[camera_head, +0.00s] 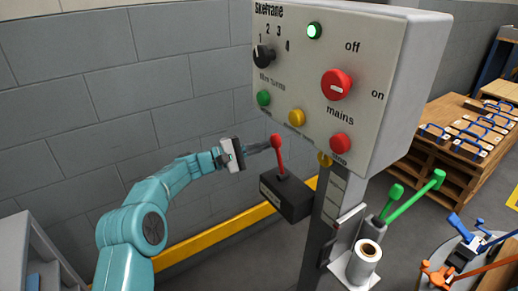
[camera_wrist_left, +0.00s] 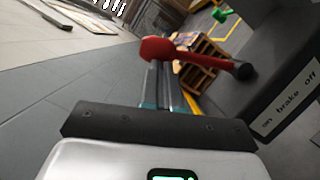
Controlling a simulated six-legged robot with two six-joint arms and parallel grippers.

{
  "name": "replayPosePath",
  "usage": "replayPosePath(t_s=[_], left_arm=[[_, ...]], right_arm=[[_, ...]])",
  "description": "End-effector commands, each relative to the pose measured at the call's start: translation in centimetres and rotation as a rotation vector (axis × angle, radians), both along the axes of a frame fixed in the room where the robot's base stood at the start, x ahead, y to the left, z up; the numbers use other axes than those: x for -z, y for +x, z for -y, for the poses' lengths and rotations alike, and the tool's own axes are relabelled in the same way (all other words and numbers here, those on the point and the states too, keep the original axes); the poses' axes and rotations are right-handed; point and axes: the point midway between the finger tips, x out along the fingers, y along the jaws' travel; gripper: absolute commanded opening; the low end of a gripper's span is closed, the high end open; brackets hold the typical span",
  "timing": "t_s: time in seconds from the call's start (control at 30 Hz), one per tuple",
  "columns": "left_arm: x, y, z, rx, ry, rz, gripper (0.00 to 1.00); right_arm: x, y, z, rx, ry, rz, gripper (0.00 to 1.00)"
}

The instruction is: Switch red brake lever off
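The red brake lever (camera_head: 279,158) stands up from a black box (camera_head: 288,197), its top leaning slightly left. In the left wrist view the red lever (camera_wrist_left: 185,50) crosses in front of my finger ends. There the box's label (camera_wrist_left: 290,102) reads "on brake off". My left gripper (camera_head: 262,147) is beside the lever's top, at its left. In the wrist view its fingers (camera_wrist_left: 163,88) lie close together and look shut; the lever hides their tips. I cannot tell whether they touch the lever. My right gripper is not in view.
A control panel (camera_head: 322,75) with a red mains knob, dial and coloured buttons hangs above the lever box. A post (camera_head: 325,215), a paper roll (camera_head: 366,258) and green levers (camera_head: 412,198) stand at right. A yellow rail (camera_head: 225,233) runs along the wall behind.

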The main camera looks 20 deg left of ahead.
Motion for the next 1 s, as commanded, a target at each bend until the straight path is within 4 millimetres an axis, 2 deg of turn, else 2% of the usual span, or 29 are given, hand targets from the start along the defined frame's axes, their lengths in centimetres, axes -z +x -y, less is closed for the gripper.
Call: replayPosePath(t_s=[0.27, 0.7, 1.0], left_arm=[[-0.4, -0.8, 1.1, 0.003, 0.103, 0.084, 0.00], [-1.4, -3.2, 4.2, 0.003, 0.413, 0.325, 0.00], [-1.7, -4.5, 5.8, 0.002, 0.568, 0.445, 0.00]], right_arm=[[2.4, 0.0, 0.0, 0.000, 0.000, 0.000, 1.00], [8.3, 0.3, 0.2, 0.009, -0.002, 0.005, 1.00], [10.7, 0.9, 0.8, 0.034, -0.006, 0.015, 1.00]])
